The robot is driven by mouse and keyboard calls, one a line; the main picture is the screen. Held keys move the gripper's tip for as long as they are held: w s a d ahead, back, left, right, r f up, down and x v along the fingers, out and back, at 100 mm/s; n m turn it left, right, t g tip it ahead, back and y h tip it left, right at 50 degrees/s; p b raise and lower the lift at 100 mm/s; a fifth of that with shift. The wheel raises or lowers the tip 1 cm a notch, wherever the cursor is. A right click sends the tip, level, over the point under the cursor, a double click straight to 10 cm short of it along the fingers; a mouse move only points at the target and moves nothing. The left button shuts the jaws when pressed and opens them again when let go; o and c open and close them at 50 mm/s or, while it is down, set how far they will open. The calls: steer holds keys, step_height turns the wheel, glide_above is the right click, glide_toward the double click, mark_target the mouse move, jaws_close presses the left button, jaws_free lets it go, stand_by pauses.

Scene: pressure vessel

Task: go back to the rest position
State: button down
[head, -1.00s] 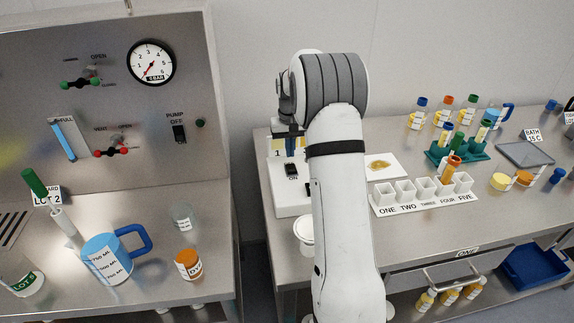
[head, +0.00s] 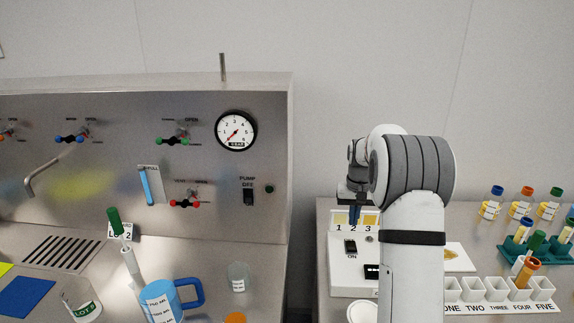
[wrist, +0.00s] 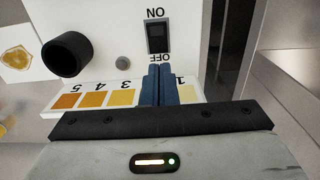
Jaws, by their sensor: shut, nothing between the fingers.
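My gripper (wrist: 157,85) is shut and empty, its two blue fingers pressed together in the wrist view. In the head view the gripper (head: 355,216) hangs in front of a white device (head: 345,282) on the right bench, with my arm bent above and before it. In the wrist view the fingers cover part of the device's numbered colour strip (wrist: 121,97), between the 1 and 3 patches. The device's black switch (wrist: 158,37), marked ON and OFF, is just beyond the fingertips. I cannot tell whether the fingers touch the device.
The left panel has a gauge (head: 236,131), valves and a pump switch (head: 248,197). A blue-handled jug (head: 161,303) stands on the left bench. Right of my arm are a row of white cups (head: 497,289), a teal tube rack (head: 520,251) and several bottles.

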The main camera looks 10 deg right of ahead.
steer(key=s+a+r+n+t, duration=0.1)
steer(key=s+a+r, duration=0.35)
steer(key=s, duration=0.35)
steer(key=s+a+r+t, duration=0.1)
steer(key=s+a+r, duration=0.3)
steer(key=s+r, duration=0.25)
steer(key=s+a+f, duration=0.1)
steer(key=s+a, duration=0.1)
steer(key=s, duration=0.8)
steer(key=s+a+n+t, duration=0.1)
steer(key=s+a, duration=0.2)
steer(key=s, duration=0.7)
steer(key=shift+a+f, duration=0.3)
steer(key=shift+f, duration=0.05)
steer(key=shift+s, duration=0.1)
